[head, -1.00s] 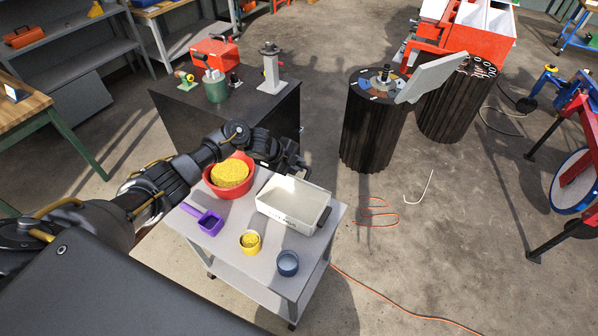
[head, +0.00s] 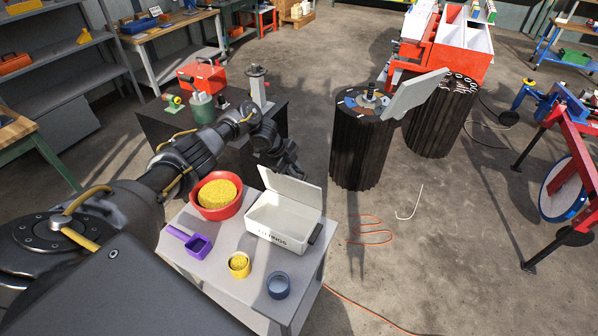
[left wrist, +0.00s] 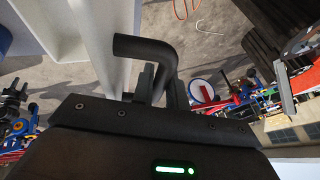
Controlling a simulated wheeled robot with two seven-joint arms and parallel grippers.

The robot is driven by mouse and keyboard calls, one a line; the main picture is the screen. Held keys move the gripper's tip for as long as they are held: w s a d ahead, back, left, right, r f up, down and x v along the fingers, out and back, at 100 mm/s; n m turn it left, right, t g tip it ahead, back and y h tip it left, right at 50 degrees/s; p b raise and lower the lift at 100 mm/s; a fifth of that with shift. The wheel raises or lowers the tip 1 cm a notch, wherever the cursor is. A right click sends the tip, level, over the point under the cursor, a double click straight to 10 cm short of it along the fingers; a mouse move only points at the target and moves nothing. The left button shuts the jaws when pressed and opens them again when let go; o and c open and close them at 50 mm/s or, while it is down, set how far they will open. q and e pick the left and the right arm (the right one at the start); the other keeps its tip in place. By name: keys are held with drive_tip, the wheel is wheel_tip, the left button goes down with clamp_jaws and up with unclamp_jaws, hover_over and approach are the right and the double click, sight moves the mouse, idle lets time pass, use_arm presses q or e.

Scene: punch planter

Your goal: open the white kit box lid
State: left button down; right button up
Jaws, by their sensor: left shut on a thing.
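The white kit box (head: 268,232) stands on the grey cart, with dark lettering on its front. Its lid (head: 290,187) stands raised and tilted along the back edge, and the inside of the box shows. My left gripper (head: 288,170) is behind the lid in the head view, its fingertips partly hidden there. In the left wrist view, the fingers of my left gripper (left wrist: 163,88) are shut on a dark bent handle (left wrist: 140,45). The white lid (left wrist: 115,70) shows beside that handle. My right gripper is not in view.
On the cart (head: 222,268) are a red bowl (head: 217,212) of yellow grains, a purple scoop (head: 197,245), a yellow cup (head: 239,268) and a blue cup (head: 278,287). A dark fluted drum (head: 360,150) stands to the right. An orange cable (head: 372,238) lies on the floor.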

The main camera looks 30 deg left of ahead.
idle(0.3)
use_arm(q)
drive_tip(key=c, duration=1.4)
unclamp_jaws()
drive_tip(key=shift+w+f, duration=0.1)
drive_tip(key=b+v, duration=0.1)
drive_tip(key=v, duration=0.9)
drive_tip(key=shift+a+r, duration=0.15)
drive_tip(key=shift+r, duration=0.25)
